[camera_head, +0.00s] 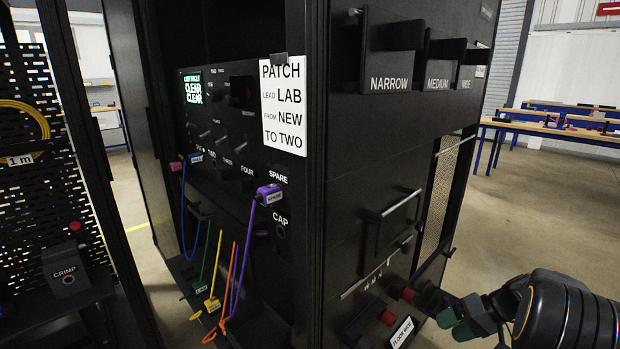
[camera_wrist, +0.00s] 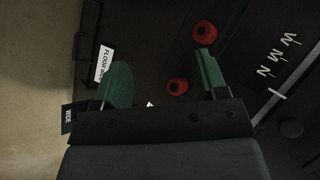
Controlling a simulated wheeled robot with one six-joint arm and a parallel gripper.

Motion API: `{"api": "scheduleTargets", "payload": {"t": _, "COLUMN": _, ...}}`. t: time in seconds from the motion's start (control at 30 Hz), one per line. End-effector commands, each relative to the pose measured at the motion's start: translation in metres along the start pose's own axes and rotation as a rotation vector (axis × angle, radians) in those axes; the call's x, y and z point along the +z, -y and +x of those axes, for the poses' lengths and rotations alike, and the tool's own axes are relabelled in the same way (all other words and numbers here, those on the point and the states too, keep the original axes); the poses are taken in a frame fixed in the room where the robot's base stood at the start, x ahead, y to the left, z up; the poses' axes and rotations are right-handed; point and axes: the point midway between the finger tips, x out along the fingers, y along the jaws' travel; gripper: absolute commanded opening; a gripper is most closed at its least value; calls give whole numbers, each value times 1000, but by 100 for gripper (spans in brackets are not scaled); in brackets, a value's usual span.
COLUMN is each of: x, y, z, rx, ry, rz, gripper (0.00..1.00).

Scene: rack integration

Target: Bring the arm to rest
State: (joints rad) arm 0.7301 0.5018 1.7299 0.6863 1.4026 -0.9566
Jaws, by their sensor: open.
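My gripper (camera_head: 455,323) is at the lower right of the head view, in front of the lower part of the black rack (camera_head: 350,190). Its green fingertips stand apart and hold nothing. The white "FLOOR SIDE" label (camera_head: 401,332) is left of my gripper in the head view.
A purple SPARE plug (camera_head: 269,194) and several coloured leads hang at the rack's panel. A paper sign (camera_head: 284,106) is on the rack post. Bins marked NARROW (camera_head: 391,84) and MEDIUM are above. Open floor (camera_head: 540,220) lies to the right, with blue-legged tables (camera_head: 560,134) behind.

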Motion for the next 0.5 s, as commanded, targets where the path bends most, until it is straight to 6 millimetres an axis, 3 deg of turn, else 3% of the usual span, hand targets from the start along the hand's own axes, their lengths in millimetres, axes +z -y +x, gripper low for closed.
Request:
{"api": "scheduleTargets", "payload": {"t": 0.13, "x": 30, "y": 40, "z": -6, "rx": 214, "ry": 72, "rz": 221, "gripper": 66}}
{"api": "scheduleTargets", "payload": {"t": 0.23, "x": 49, "y": 83, "z": -16, "rx": 380, "ry": 82, "rz": 300, "gripper": 66}}
{"api": "scheduleTargets", "payload": {"t": 0.37, "x": 73, "y": 146, "z": -35, "rx": 576, "ry": 39, "rz": 302, "gripper": 66}}
{"api": "scheduleTargets", "payload": {"t": 0.5, "x": 96, "y": 212, "z": -56, "rx": 715, "ry": -39, "rz": 199, "gripper": 66}}
